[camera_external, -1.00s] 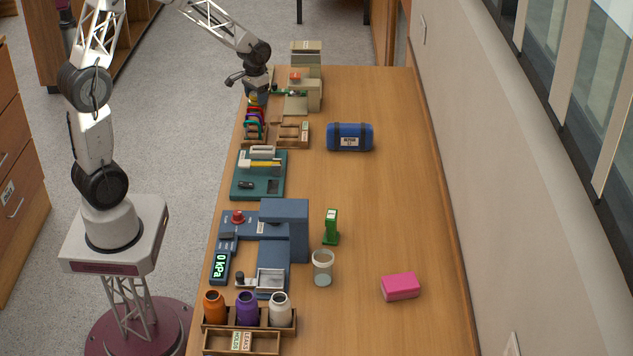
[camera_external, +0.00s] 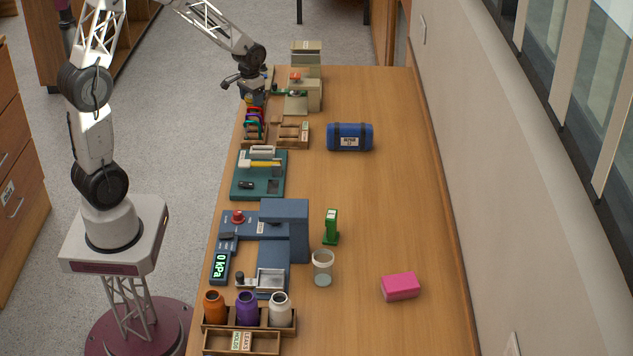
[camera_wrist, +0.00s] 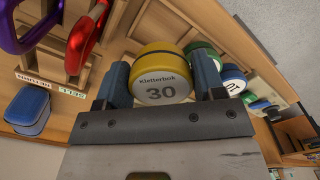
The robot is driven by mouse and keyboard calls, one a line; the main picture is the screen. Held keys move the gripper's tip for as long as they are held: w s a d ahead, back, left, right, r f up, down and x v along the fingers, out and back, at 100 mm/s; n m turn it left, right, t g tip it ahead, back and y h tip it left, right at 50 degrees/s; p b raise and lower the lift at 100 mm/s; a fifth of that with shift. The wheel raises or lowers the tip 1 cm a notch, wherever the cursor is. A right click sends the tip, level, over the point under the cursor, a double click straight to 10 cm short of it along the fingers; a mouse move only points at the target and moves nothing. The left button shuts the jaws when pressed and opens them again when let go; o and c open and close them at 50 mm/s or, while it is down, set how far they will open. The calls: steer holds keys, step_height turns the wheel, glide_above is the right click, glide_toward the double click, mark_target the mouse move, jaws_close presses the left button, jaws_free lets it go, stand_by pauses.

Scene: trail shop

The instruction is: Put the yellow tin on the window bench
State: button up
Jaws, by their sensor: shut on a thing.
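The yellow tin (camera_wrist: 161,78), with a pale face lettered "Kletterbok 30", sits between the two blue-grey fingers of my gripper (camera_wrist: 160,88) in the wrist view. My gripper is shut on it. In the external view my gripper (camera_external: 248,98) is at the far left edge of the long wooden bench (camera_external: 390,220) beside the windowed wall. The tin is too small and hidden to make out clearly there. I cannot tell whether the tin touches the surface below.
A green tin (camera_wrist: 203,52) and a blue tin (camera_wrist: 233,78) stand close beside the yellow one. Carabiners (camera_external: 253,122) hang near my gripper. A blue roll (camera_external: 349,137), a green device (camera_external: 331,226), a clear cup (camera_external: 322,267) and a pink block (camera_external: 400,287) stand apart; the bench's right side is mostly clear.

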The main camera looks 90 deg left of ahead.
mark_target(250, 117)
steer(key=shift+f, duration=2.95)
steer(key=shift+f, duration=0.3)
steer(key=o, duration=1.1)
steer(key=shift+c, duration=0.2)
steer(key=shift+r, duration=0.1)
steer(key=shift+r, duration=3.8)
